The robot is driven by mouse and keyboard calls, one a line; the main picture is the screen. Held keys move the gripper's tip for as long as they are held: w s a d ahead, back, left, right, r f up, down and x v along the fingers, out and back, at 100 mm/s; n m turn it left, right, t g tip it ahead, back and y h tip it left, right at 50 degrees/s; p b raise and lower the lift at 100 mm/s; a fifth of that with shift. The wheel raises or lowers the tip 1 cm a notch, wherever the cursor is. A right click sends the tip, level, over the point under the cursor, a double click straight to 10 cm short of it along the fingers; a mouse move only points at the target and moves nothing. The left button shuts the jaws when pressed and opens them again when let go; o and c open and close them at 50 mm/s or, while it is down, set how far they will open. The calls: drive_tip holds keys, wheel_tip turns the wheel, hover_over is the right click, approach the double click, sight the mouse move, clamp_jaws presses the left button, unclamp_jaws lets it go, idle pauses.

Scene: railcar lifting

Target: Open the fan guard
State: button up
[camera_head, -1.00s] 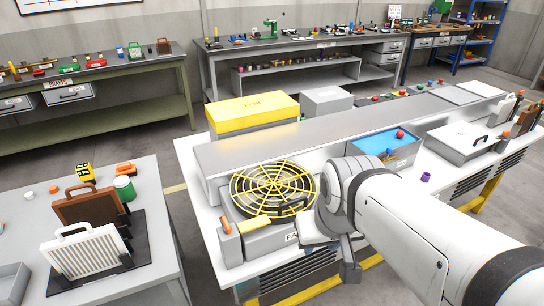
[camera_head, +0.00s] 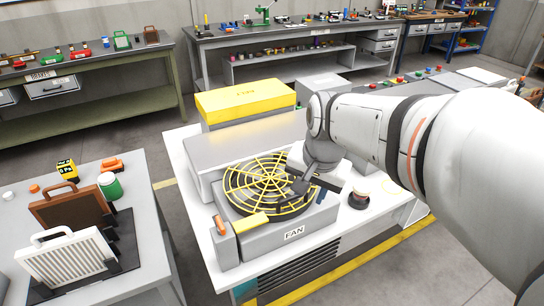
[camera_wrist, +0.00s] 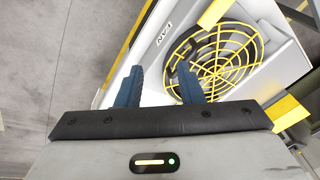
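The fan guard (camera_head: 268,180) is a round yellow wire grille with a dark rim. It lies flat on a grey housing (camera_head: 290,225) labelled FAN in the head view. The guard also shows in the wrist view (camera_wrist: 225,55), with a dark curved piece at its rim near one fingertip. My gripper (camera_head: 312,190) is over the right side of the guard in the head view. In the wrist view its two blue fingers (camera_wrist: 160,72) are apart with nothing seen between them. I cannot tell whether a finger touches the guard.
A yellow block (camera_head: 250,223) and an orange-topped grey post (camera_head: 222,238) are at the housing's front left. A yellow box (camera_head: 245,102) stands behind. A dark round object (camera_head: 359,199) is to the right. A side table (camera_head: 135,250) with panels stands at left.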

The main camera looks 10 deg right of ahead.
sight(293, 197)
drive_tip(key=w+f+m+b, duration=0.1)
drive_tip(key=w+f+m, duration=0.1)
drive_tip(key=w+f, duration=0.2)
drive_tip(key=w+f+m, duration=0.3)
drive_tip(key=f, duration=0.1)
drive_tip(key=w+f+m+b, duration=0.1)
drive_tip(key=w+f+m, duration=0.1)
drive_tip(key=w+f, duration=0.2)
drive_tip(key=shift+w+f+g+b, duration=0.2)
drive_tip(key=shift+w+g+b, duration=0.1)
drive_tip(key=shift+g, duration=0.1)
drive_tip(key=shift+c, duration=0.3)
clamp_jaws()
